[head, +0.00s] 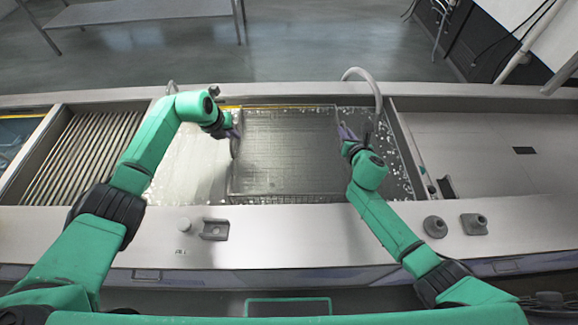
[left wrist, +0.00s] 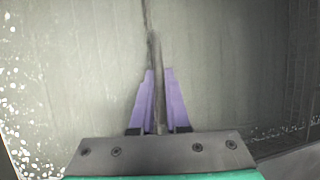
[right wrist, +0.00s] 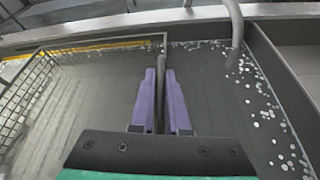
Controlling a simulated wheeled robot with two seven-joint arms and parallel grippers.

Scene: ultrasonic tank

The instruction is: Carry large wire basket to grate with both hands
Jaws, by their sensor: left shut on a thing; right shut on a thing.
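The large wire basket (head: 288,150) is a grey mesh box over the middle tank, between my two grippers. My left gripper (head: 234,132) is shut on the basket's left rim. In the left wrist view its purple fingers (left wrist: 158,100) pinch the rim bar. My right gripper (head: 342,134) is shut on the right rim. In the right wrist view its fingers (right wrist: 161,98) close on the rim bar, with the basket's mesh (right wrist: 25,95) to the left. The grate (head: 82,155) is a set of slanted slats at the left. How high the basket hangs is hard to tell.
The tank's foamy water (head: 190,165) shows left of the basket and speckled liquid to its right. A curved grey pipe (head: 376,85) rises beside my right gripper. A flat steel worktop (head: 490,150) lies at the right. Small fixtures (head: 474,224) stand on the front ledge.

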